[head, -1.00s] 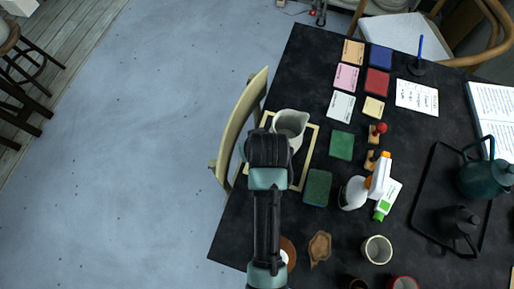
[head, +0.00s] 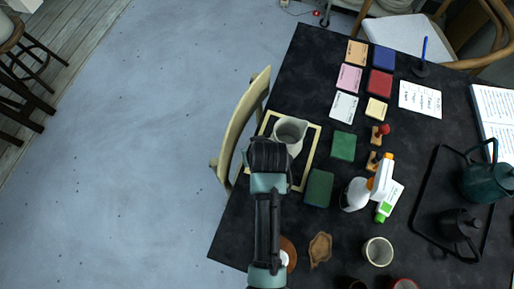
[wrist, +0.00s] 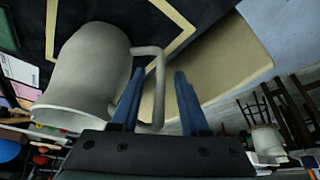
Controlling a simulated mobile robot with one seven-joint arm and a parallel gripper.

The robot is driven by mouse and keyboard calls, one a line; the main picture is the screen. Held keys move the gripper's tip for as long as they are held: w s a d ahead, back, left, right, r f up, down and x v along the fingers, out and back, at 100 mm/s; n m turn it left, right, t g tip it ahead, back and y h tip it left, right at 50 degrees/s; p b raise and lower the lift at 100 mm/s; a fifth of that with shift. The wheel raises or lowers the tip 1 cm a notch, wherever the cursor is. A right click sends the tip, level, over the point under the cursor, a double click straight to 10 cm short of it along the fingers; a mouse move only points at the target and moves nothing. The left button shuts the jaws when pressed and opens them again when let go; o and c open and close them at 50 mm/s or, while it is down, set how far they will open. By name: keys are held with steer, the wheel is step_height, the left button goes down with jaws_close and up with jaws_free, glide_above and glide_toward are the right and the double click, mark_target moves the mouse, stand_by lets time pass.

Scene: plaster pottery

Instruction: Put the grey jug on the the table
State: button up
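The grey jug (head: 293,131) stands or hovers over the left edge area of the dark table (head: 330,250), inside a pale rectangular frame (head: 312,160). In the wrist view the jug (wrist: 88,75) fills the left side, with its mouth toward the lower left. My gripper (wrist: 160,85) has its two blue fingers on either side of the jug's handle (wrist: 159,75). A gap shows between the handle and the right finger, so the gripper looks open. My arm covers part of the jug in the head view. I cannot tell whether the jug's base touches the table.
A pale wooden chair (head: 237,130) stands close at the table's left edge. Green blocks, coloured tiles, a spray bottle (head: 356,194) and cups lie to the right. A black tray (head: 433,165) with dark pots is farther right.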

steer(key=a+p+v, duration=0.1)
steer(key=v, duration=1.1)
steer(key=w+r+t, duration=0.4)
steer(key=w+r, duration=0.1)
steer(key=r, duration=0.6)
steer(key=w+r+m+t, duration=0.1)
steer(key=w+r+t, duration=0.35)
steer(key=r, duration=0.55)
steer(key=w+r+t, duration=0.4)
steer(key=w+r, duration=0.2)
steer(key=r, duration=0.5)
steer(key=s+r+t, duration=0.3)
steer(key=r, duration=0.7)
steer(key=s+a+r+t, duration=0.1)
steer(key=s+r+t, duration=0.3)
steer(key=r, duration=0.5)
steer(key=s+r+m+t, duration=0.1)
steer(key=s+r+t, duration=0.2)
steer(key=r, duration=0.7)
steer(key=shift+s+a+r+h, duration=0.15)
steer(key=shift+s+r+h, duration=0.2)
steer(key=shift+s, duration=0.4)
steer(key=shift+f, duration=0.1)
